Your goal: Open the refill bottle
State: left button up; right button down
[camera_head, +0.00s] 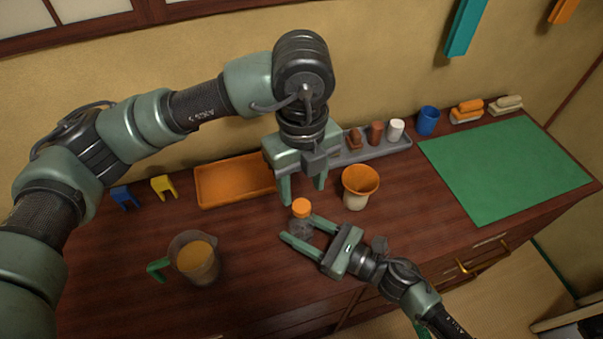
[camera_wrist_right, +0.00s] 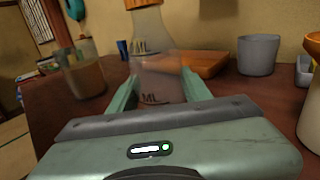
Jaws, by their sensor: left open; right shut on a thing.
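The refill bottle (camera_head: 300,226) is clear, with an orange cap (camera_head: 301,207), and stands upright on the dark wooden top. My right gripper (camera_head: 303,234) is shut on the bottle's body, coming from the front right. In the right wrist view the clear bottle (camera_wrist_right: 158,75) with its markings is between my right fingers (camera_wrist_right: 160,93); the cap (camera_wrist_right: 143,3) is cut off by the top edge. My left gripper (camera_head: 303,194) is open, pointing down just above and behind the cap, apart from it as far as I can tell.
A measuring jug (camera_head: 196,258) with orange contents stands front left. A white cup with an orange funnel (camera_head: 361,182) is close right of the bottle. Behind are an orange tray (camera_head: 234,184) and a grey tray (camera_head: 384,148). A green mat (camera_head: 507,168) lies right.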

aim_at(301, 206)
pick_arm(q)
jog(key=m, duration=0.7)
jog(key=shift+r+m, duration=0.3)
jog(key=m, duration=0.4)
jog(key=shift+r+m, duration=0.15)
jog(key=shift+m, duration=0.15)
jog(key=m, duration=0.4)
jog(key=shift+r+m, duration=0.2)
jog(key=shift+m, duration=0.2)
jog(key=m, duration=0.7)
jog(key=shift+r, duration=0.3)
jog(key=m, duration=0.4)
jog(key=shift+r+m, duration=0.15)
jog(key=shift+m, duration=0.15)
jog(key=m, duration=0.4)
jog(key=shift+r+m, duration=0.15)
jog(key=shift+m, duration=0.25)
jog(key=shift+f, duration=4)
jog(key=shift+c, duration=0.3)
